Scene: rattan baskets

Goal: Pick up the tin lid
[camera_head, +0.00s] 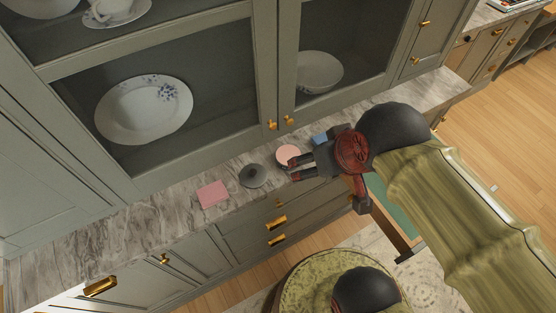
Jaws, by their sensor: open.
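A dark grey round piece (253,177), which looks like the tin lid, lies flat on the marble counter in the head view. My gripper (291,169) is open, its two fingers pointing left over the counter. Its fingertips are a little to the right of the grey piece. A pale pink disc (287,153) lies just behind the fingertips, close to the upper finger. I cannot tell whether the finger touches it. Nothing shows held between the fingers.
A pink square (213,194) lies left of the grey piece on the narrow marble counter (120,228). A small blue item (320,139) sits behind my gripper. Glass-fronted cabinet doors (180,95) with brass knobs rise behind. The counter's left part is clear.

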